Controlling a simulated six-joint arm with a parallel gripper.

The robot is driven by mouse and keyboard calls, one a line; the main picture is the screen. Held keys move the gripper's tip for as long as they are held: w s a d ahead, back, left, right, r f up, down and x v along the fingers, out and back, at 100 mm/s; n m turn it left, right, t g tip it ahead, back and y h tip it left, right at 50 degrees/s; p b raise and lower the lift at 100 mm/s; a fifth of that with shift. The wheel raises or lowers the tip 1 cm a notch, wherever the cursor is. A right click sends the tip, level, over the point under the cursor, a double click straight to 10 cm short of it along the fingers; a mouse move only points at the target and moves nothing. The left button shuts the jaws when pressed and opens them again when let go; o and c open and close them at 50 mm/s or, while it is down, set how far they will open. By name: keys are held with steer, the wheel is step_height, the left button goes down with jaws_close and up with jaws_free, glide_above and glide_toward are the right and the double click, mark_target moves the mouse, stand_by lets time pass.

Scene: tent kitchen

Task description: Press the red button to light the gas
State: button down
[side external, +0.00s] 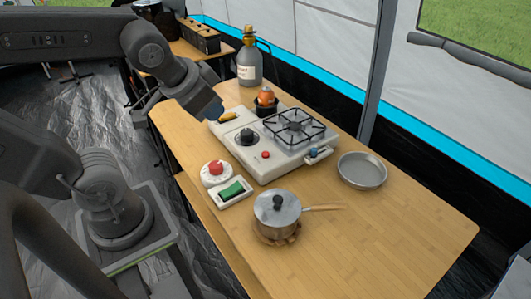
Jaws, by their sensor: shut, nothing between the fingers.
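The white gas stove (285,165) stands on the wooden table with a black burner grate (294,127) on its right part. A small red button (265,155) sits on its near face, below and right of a black knob (247,137). My gripper (212,112) is shut and empty, above the stove's far left end, left of and away from the red button. Its fingertips are small and hard to make out. A yellow object (229,116) lies at the stove's left end close to my gripper.
A red-topped white timer (216,172) and a green sponge in a tray (232,191) stand left of the stove. A lidded pot (277,212) stands in front, a metal plate (362,170) right. A bottle (249,62) and orange-topped cup (266,99) stand behind. The table's right front is clear.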

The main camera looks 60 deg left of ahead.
steer(key=w+a+m+t+y, duration=0.2)
steer(key=w+a+t+y, duration=0.1)
steer(key=w+a, duration=0.4)
steer(key=m+g+h, duration=0.1)
steer(key=m+h, duration=0.7)
steer(key=m, duration=0.4)
glide_above(265, 155)
step_height(265, 155, down, 12)
steer(key=shift+f, duration=0.1)
steer(key=shift+f, duration=4.35)
steer(key=shift+f, duration=0.1)
steer(key=shift+f, duration=0.3)
